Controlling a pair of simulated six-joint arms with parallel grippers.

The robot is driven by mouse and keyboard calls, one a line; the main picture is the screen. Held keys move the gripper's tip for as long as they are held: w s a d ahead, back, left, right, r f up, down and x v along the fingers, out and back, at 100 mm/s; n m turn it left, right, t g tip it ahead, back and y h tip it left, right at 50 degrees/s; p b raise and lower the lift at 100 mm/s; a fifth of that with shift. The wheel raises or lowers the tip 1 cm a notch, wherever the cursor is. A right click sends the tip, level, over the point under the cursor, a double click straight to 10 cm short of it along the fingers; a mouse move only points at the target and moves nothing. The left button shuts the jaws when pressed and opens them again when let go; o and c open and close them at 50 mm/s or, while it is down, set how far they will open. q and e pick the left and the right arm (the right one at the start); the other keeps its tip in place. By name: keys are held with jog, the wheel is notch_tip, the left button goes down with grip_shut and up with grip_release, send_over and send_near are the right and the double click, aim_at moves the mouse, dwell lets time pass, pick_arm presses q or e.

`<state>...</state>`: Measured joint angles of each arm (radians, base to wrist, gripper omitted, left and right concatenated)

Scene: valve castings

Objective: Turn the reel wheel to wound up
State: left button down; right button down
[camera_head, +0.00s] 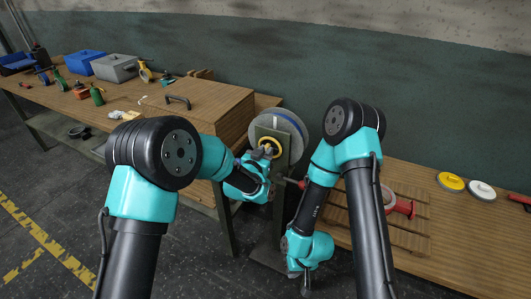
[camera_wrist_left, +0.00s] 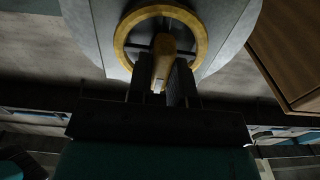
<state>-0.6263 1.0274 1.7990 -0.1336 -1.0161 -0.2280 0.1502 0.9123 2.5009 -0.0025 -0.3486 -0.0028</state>
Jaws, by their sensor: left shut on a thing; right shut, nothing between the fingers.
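The reel (camera_head: 294,126) is a large pale grey disc with a blue band, upright behind an olive plate in the head view. Its yellow wheel (camera_head: 276,146) is a small ring on the front. In the left wrist view the yellow wheel (camera_wrist_left: 203,42) shows close up at the top, with a tan knob (camera_wrist_left: 163,58) pointing toward the camera. My left gripper (camera_wrist_left: 161,84) is shut on this knob, one dark finger on each side. In the head view my left gripper (camera_head: 267,160) is partly hidden at the wheel. My right gripper (camera_head: 306,284) hangs low, shut and empty, pointing down.
A wooden bench with a box (camera_head: 212,108) stands left of the reel. A blue bin (camera_head: 86,62), a grey bin (camera_head: 116,68) and several small valves stand farther left. On the right bench (camera_head: 460,250) are a slatted pallet (camera_head: 380,240), a red valve part (camera_head: 402,207) and discs.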

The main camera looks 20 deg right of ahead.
pick_arm(q)
jog(key=c, duration=1)
grip_release()
jog(key=shift+c, duration=0.2)
jog(key=shift+s+a, duration=0.1)
jog(key=v, duration=1.7)
jog(key=shift+a+r, duration=0.1)
jog(key=s+a+f+n+g+y, duration=0.2)
jog(key=a+f+n+g+y, duration=0.4)
jog(key=a+f, duration=1.3)
jog(key=s+a+f+n+g+y, duration=0.1)
jog(key=s+a+f+n+g, duration=0.1)
jog(key=s+a+f, duration=0.3)
jog(key=s+a+f+n+g+y, duration=0.1)
jog(key=s+a+f+g, duration=0.3)
jog(key=s+a, duration=0.5)
jog(key=shift+s+f+n+y, duration=0.3)
jog(key=shift+s+f+n, duration=0.25)
jog(key=shift+s+n, duration=0.5)
